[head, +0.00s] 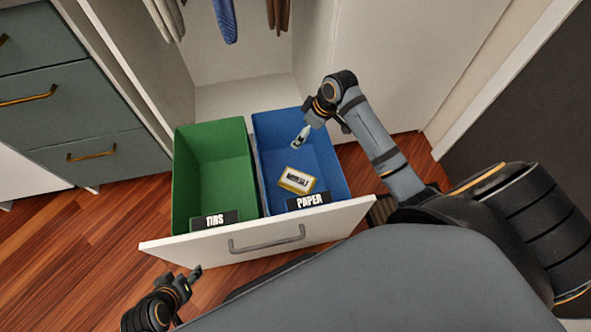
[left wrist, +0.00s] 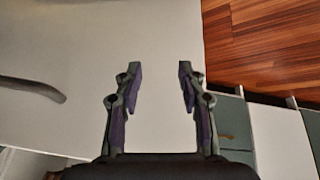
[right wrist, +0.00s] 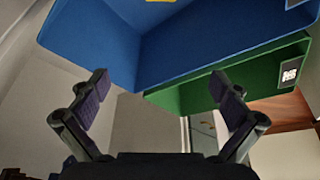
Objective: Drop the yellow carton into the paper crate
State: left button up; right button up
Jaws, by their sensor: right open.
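The yellow carton (head: 297,181), with a white, dark-lettered face, shows tilted inside the outline of the blue paper crate (head: 330,150), near its front label. I cannot tell whether it lies flat on the crate's floor. A yellow edge of it (right wrist: 160,1) shows at the top of the right wrist view, where the blue crate (right wrist: 200,50) also shows. My right gripper (head: 301,138) is over the blue crate, behind and apart from the carton, open and empty. My left gripper (head: 193,278) is in front of the drawer, and its fingers (left wrist: 158,85) are open and empty.
A green crate (head: 212,165) labelled TINS stands left of the blue one in the pulled-out white drawer (head: 330,228) with a grey handle (head: 267,240). Grey-green drawers (head: 75,110) stand at left. Clothes (head: 225,18) hang above. Wood floor is free at front left.

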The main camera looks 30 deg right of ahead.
jog(key=v, duration=1)
jog(key=shift+f, duration=0.1)
